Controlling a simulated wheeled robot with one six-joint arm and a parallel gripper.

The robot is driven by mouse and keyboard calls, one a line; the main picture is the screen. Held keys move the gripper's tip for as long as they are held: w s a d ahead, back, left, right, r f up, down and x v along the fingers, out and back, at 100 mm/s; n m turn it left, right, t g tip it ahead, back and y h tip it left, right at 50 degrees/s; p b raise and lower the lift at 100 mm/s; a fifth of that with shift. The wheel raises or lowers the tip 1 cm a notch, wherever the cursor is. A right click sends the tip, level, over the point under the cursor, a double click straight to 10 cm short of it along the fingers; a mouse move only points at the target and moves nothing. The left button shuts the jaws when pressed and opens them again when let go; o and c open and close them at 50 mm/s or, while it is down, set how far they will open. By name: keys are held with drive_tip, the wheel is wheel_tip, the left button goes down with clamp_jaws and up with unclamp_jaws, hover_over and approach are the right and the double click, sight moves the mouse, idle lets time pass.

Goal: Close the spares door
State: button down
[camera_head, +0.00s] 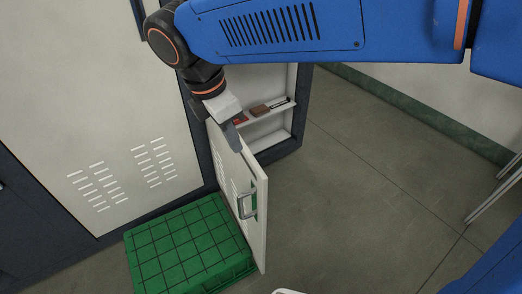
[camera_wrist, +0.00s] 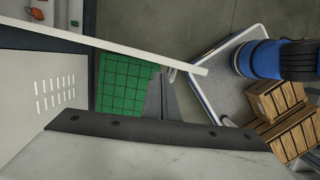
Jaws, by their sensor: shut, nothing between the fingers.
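The spares door (camera_head: 257,225) is a narrow white panel standing wide open from the dark-framed cabinet, with vents and a metal handle (camera_head: 247,204) on the face towards the green crate. In the wrist view the door (camera_wrist: 120,48) is a long white bar seen from above, its handle (camera_wrist: 172,74) near the free end. My gripper (camera_head: 238,145) is shut and empty, pointing down close to the door's upper edge. In the wrist view its fingers (camera_wrist: 165,98) show on the handle side of the door. I cannot tell whether they touch it.
A green gridded crate (camera_head: 190,245) stands on the floor left of the door. The open compartment holds a shelf (camera_head: 265,115) with small items. A trolley (camera_wrist: 228,85) with wooden crates (camera_wrist: 285,120) shows in the wrist view. The floor right of the door is clear.

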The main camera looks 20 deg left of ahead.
sight(248, 170)
drive_tip(key=x, duration=0.9)
drive_tip(key=shift+s+d+f, duration=0.15)
drive_tip(key=shift+s+d, duration=0.05)
drive_tip(key=shift+d, duration=0.1)
drive_tip(key=shift+w+d+f, duration=0.2)
drive_tip(key=shift+w+d, duration=0.55)
drive_tip(key=shift+w, duration=0.05)
drive_tip(key=shift+w+d, duration=0.6)
drive_tip(key=shift+w, duration=0.15)
drive_tip(key=shift+w+d, duration=0.1)
